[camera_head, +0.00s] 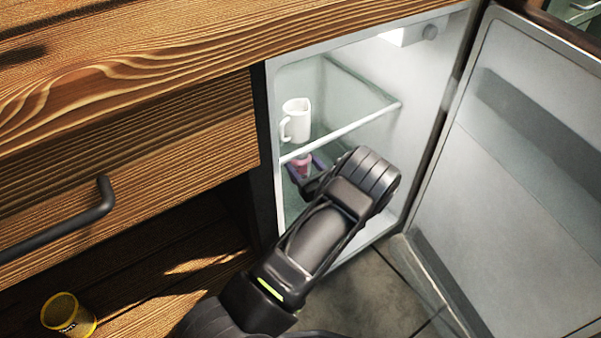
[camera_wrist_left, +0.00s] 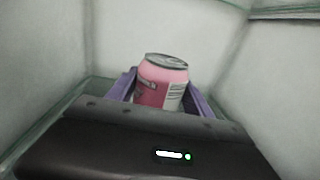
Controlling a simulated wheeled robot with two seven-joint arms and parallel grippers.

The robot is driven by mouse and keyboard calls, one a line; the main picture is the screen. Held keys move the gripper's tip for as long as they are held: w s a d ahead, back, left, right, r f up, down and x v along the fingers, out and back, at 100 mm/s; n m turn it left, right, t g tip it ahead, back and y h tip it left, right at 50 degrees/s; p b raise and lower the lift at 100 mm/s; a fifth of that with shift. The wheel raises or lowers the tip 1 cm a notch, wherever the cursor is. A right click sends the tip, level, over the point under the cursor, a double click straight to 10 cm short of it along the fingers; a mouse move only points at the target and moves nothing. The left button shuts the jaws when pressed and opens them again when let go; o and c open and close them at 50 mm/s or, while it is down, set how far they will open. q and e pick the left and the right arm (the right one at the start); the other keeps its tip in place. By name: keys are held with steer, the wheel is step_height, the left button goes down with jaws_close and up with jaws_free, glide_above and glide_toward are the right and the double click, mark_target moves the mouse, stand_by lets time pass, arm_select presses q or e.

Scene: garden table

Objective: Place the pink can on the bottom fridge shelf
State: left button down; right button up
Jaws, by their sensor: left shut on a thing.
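The pink can (camera_head: 302,166) is inside the open fridge, below the glass shelf, at the end of my left arm. My left gripper (camera_head: 305,174) is shut on it. In the left wrist view the can (camera_wrist_left: 163,83) stands roughly upright, slightly tilted in the picture, between the purple fingers of my left gripper (camera_wrist_left: 160,95). Its lower part is hidden by the gripper body, so I cannot tell whether it touches the bottom shelf (camera_head: 332,160). My right gripper is not in view.
A white mug (camera_head: 296,120) stands on the glass shelf (camera_head: 342,130) above the can. The fridge door (camera_head: 520,170) is open to the right. A wooden cabinet with a black handle (camera_head: 62,220) is at the left.

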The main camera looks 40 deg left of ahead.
mark_target(301, 171)
arm_select(q)
steer(key=shift+f+b, duration=0.95)
steer(key=shift+f, duration=0.95)
steer(key=shift+r, duration=0.1)
steer(key=shift+c, duration=2.1)
jaws_free()
steer(key=shift+f, duration=0.2)
steer(key=shift+r, duration=0.15)
steer(key=v, duration=1.2)
steer(key=shift+w, duration=0.1)
